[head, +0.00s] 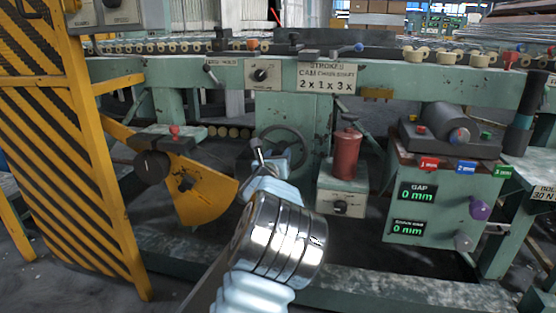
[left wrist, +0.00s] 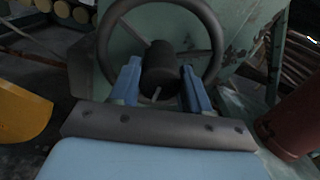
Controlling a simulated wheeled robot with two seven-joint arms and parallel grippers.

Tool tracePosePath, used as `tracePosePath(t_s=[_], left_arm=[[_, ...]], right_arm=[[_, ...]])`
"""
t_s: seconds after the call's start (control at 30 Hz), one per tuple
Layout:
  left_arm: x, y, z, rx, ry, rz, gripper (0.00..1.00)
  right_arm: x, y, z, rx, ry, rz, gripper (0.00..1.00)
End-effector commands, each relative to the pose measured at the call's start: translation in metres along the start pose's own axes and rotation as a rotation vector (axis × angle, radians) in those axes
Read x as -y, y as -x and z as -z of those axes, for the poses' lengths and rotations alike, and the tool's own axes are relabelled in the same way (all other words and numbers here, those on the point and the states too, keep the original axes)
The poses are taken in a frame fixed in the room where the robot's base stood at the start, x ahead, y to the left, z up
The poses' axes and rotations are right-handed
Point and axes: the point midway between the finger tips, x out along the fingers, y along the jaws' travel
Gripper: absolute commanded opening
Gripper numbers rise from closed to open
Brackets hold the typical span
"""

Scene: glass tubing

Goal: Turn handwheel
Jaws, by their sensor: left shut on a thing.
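The dark handwheel (head: 283,126) is on the green machine's lower front, in the middle of the head view, partly hidden behind my left gripper. In the left wrist view, the handwheel's round rim (left wrist: 104,38) and spokes show close up. My left gripper (head: 270,158) reaches it from below. In the left wrist view, the blue fingers of my left gripper (left wrist: 161,84) lie on both sides of a dark cylindrical part (left wrist: 159,66) near the wheel's middle, shut on it. Whether this part is the hub or a handle is unclear. My right gripper is not in view.
A red cylinder (head: 346,155) stands on a green box right of the handwheel. A yellow guard (head: 208,196) is to its left, near a striped yellow panel (head: 62,120). A cabinet with GAP displays (head: 417,193) stands farther right. A green beam (head: 415,82) runs above.

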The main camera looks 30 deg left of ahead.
Motion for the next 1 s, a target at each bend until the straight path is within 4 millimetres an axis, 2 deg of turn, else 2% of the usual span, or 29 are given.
tracePosePath(t_s=[0.63,0.67,0.8,1.0], left_arm=[[-0.0001,0.0003,0.0026,-0.006,-0.054,-0.001,0.00],[-0.0001,0.0003,0.0026,-0.006,-0.054,-0.001,0.48],[-0.0001,0.0002,0.0020,-0.004,-0.054,-0.001,0.70],[0.0000,0.0001,0.0010,-0.002,-0.053,0.000,0.72]], right_arm=[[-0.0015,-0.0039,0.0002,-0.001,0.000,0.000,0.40],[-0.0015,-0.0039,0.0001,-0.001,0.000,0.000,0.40],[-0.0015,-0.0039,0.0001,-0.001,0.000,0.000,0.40],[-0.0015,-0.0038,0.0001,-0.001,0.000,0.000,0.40]])
